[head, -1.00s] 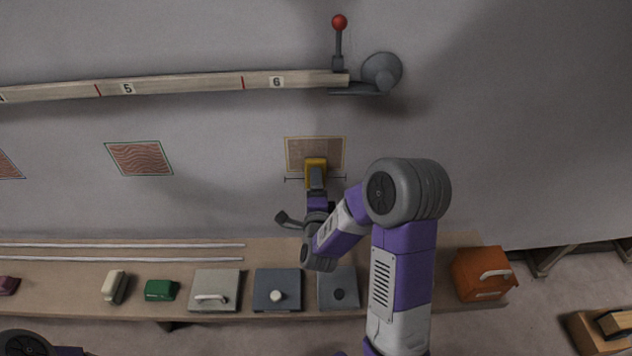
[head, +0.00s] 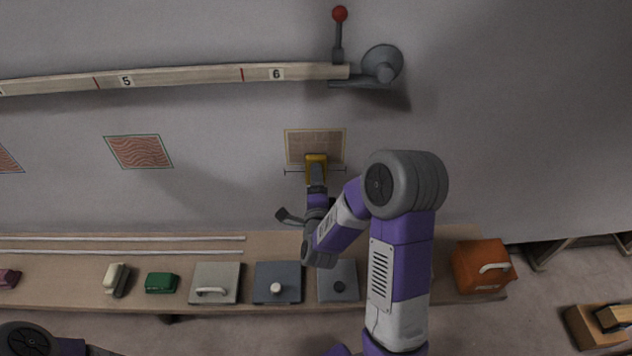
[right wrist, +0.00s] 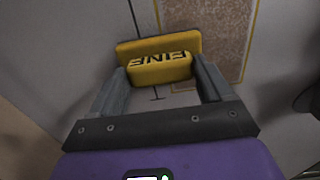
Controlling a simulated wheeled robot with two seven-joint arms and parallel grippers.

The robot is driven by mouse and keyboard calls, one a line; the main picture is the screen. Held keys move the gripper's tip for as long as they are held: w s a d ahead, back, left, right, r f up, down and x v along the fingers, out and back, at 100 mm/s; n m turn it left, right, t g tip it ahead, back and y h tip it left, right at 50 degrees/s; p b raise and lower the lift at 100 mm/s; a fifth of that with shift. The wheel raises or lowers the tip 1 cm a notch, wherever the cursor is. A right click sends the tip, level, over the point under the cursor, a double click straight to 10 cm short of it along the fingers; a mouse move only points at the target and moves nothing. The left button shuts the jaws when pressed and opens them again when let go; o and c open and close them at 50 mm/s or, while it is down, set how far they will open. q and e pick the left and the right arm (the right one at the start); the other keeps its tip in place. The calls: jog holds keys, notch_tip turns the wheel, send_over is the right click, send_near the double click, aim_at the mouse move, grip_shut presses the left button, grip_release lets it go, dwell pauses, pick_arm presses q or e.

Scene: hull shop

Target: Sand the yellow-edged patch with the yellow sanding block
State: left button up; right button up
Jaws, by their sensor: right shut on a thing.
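The yellow-edged patch (head: 302,146) is a brownish rectangle with a thin yellow outline on the grey wall, under the wooden batten's right end. My right gripper (head: 316,172) is shut on the yellow sanding block (head: 316,160), at the patch's lower edge. In the right wrist view the block (right wrist: 160,70), marked "FINE", sits between the two fingers of my right gripper (right wrist: 160,80). The patch (right wrist: 215,35) shows behind and right of it there. I cannot tell whether the block touches the surface. My left gripper is not in view; only part of my left arm shows at the bottom left.
A bench (head: 140,301) below the wall holds a green block (head: 160,283), a cream block (head: 115,278), several flat grey boxes (head: 215,275) and an orange box (head: 483,267). A green-edged patch (head: 139,151) is on the left. A red-knobbed clamp (head: 339,40) stands above.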

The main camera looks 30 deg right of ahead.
jog(key=shift+s+a, duration=0.15)
jog(key=shift+s, duration=0.05)
jog(key=shift+s+d, duration=0.45)
jog(key=shift+d, duration=0.25)
jog(key=shift+s+d, duration=0.4)
jog(key=shift+d, duration=0.25)
jog(key=shift+w+d, duration=0.3)
jog(key=shift+w, duration=0.25)
